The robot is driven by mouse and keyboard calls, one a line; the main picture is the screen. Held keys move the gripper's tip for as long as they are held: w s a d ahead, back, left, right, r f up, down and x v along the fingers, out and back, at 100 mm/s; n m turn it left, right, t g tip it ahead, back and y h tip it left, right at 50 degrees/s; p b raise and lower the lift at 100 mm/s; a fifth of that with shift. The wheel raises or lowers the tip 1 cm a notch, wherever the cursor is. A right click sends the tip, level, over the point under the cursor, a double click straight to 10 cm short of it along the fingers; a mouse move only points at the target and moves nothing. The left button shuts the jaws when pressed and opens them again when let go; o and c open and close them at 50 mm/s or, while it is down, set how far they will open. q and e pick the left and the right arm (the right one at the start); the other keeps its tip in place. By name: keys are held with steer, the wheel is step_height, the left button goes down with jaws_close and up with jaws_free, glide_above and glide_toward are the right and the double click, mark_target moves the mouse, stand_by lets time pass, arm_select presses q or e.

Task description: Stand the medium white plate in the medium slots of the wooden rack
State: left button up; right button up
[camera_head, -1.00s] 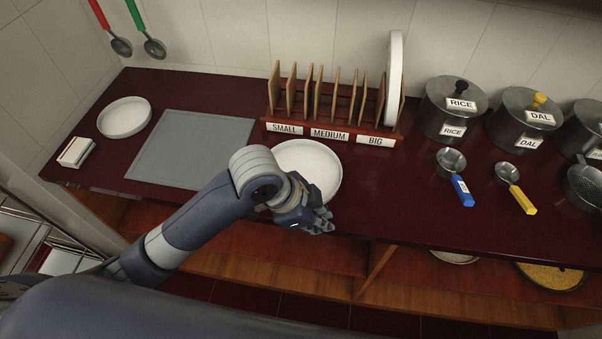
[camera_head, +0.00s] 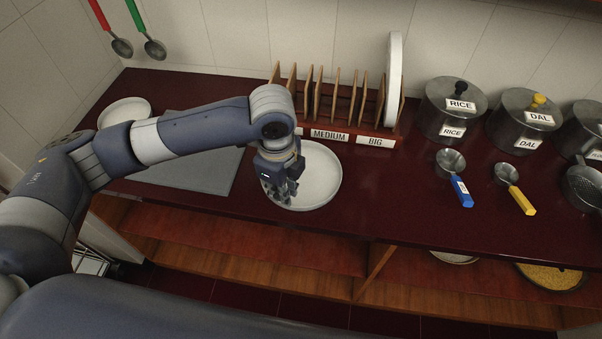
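A white plate (camera_head: 318,178) lies flat on the dark red counter in front of the wooden rack (camera_head: 399,143). By size it looks like the medium plate. The rack's MEDIUM label (camera_head: 329,135) and BIG label (camera_head: 375,142) show; its SMALL label is mostly hidden by my arm. The medium slots look empty. A big white plate (camera_head: 394,80) stands upright in the big end. My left gripper (camera_head: 279,190) points down at the plate's left side, over its rim. Whether its fingers are open or touch the plate cannot be made out. My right gripper is not in view.
A small white plate (camera_head: 125,108) lies at the far left, partly behind my arm. A grey board (camera_head: 215,178) lies under my arm. Steel pots labelled RICE (camera_head: 450,110) and DAL (camera_head: 522,120) and blue (camera_head: 461,190) and yellow (camera_head: 521,200) handled scoops occupy the right. The counter right of the plate is clear.

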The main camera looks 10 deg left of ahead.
mark_target(284, 206)
arm_select(q)
steer(key=shift+w+f, duration=0.1)
steer(key=shift+f, duration=0.65)
steer(key=f, duration=0.1)
steer(key=f+p, duration=0.1)
steer(key=f, duration=0.2)
steer(key=shift+w+a+f, duration=0.1)
steer(key=shift+w+a, duration=0.25)
steer(key=shift+f, duration=0.5)
jaws_close()
steer(key=shift+r, duration=0.1)
steer(key=shift+w+r, duration=0.1)
steer(key=shift+r, duration=0.35)
step_height(284, 206, up, 2)
steer(key=shift+r+b, duration=0.1)
steer(key=shift+b, duration=0.3)
steer(key=s+d+r+b, duration=0.1)
steer(key=s+d, duration=0.1)
steer(key=s, duration=0.5)
steer(key=s+d+r+b, duration=0.1)
steer(key=s+d, duration=0.1)
steer(key=s, duration=0.6)
steer(key=shift+s, duration=0.3)
